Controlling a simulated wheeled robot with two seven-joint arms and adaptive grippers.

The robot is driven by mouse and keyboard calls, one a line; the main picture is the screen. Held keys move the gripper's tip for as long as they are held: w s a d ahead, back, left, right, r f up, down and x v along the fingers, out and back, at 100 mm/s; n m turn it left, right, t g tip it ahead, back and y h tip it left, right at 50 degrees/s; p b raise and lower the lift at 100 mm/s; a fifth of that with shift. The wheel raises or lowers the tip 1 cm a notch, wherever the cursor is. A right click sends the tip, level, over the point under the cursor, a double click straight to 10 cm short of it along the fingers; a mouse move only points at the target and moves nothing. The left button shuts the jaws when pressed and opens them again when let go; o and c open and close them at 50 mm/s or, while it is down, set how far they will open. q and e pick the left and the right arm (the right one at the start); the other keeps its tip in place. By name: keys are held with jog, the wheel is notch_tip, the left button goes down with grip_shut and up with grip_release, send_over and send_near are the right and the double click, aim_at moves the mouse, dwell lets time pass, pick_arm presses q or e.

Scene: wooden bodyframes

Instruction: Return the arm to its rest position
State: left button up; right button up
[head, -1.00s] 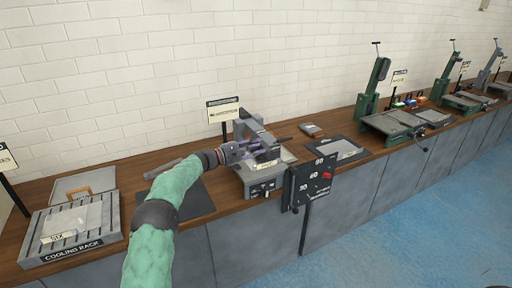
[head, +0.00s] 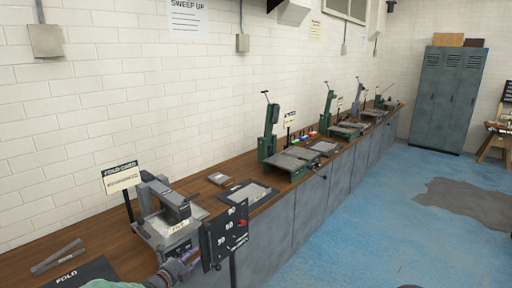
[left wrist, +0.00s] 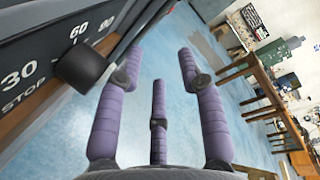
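My left arm's green sleeve shows at the bottom edge of the head view, in front of the bench. My left gripper (head: 178,268) is low there, close to the front of the grey folding machine (head: 165,235) and left of the dark dial panel. Its fingertips are hard to make out in that view. In the left wrist view the purple fingers of the gripper (left wrist: 160,68) are spread apart with nothing between them, and blue floor shows beyond. My right gripper is not in view.
The dark dial panel (head: 226,238) stands at the bench front, near my left gripper; it also fills the upper left of the left wrist view (left wrist: 60,45). Green machines (head: 290,160) line the wooden bench. The blue floor (head: 370,225) to the right is open. A locker (head: 443,100) stands behind.

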pick_arm(q)
jog(key=s+d+f+n+g+y, duration=0.1)
jog(key=s+d+f+n+g, duration=0.3)
jog(key=s+f+n, duration=0.5)
jog(key=s+d+f+n+g+y, duration=0.2)
jog(key=s+d+f+n, duration=0.3)
jog(key=s+f+n, duration=0.4)
jog(key=s+d+f+n+g, duration=0.2)
jog(key=s+n, duration=0.2)
jog(key=s, duration=0.6)
jog(key=s+d+f+n+g+p, duration=0.1)
jog(key=s+d+f+n+g, duration=0.1)
jog(key=s, duration=0.7)
jog(key=s+d+f+n+g, duration=0.2)
jog(key=s+f+n+g, duration=0.1)
jog(key=s, duration=0.7)
jog(key=n+g, duration=0.1)
jog(key=n, duration=0.1)
jog(key=shift+s+d+n, duration=0.2)
jog(key=shift+s+n, duration=0.1)
jog(key=shift+n, duration=0.1)
